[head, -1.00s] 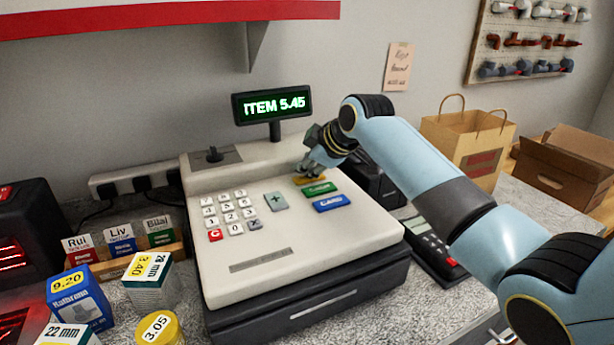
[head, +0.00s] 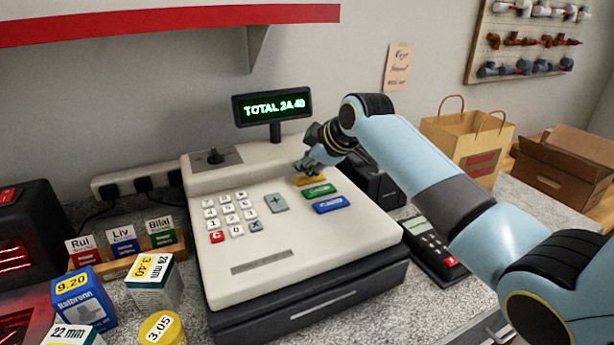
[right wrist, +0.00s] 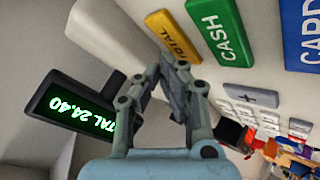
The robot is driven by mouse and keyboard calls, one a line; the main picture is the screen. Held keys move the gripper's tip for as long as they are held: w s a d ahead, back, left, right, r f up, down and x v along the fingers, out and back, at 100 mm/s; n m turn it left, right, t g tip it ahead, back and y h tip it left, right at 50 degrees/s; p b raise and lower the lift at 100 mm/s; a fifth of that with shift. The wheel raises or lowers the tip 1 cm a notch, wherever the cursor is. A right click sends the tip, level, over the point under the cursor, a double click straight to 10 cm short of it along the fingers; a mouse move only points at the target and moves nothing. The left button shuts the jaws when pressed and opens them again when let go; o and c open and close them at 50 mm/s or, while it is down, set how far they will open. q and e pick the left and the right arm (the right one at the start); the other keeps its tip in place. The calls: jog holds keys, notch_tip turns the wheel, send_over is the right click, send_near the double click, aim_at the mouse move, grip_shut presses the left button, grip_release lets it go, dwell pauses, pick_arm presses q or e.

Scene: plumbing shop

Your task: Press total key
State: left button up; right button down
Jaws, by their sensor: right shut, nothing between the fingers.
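The cash register (head: 290,235) stands on the counter, with its yellow total key (head: 311,180) above the green cash key (head: 319,190) and the blue card key (head: 331,204). The customer display (head: 272,104) reads TOTAL 24.40. My right gripper (head: 306,169) is shut and empty, its fingertips just behind the total key. In the right wrist view, the fingertips (right wrist: 172,62) are close to the yellow key (right wrist: 173,38), marked TOTAL; I cannot tell whether they touch it. My left gripper is out of view.
A card terminal (head: 436,245) lies right of the register. A paper bag (head: 470,135) and a cardboard box (head: 562,170) stand behind my right arm. Several priced boxes and name cards in a wooden holder (head: 128,262) stand at left.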

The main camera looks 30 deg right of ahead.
aim_at(306, 179)
jog(key=shift+r+p, duration=2.4)
jog(key=shift+r, duration=0.6)
jog(key=shift+s+f, duration=0.1)
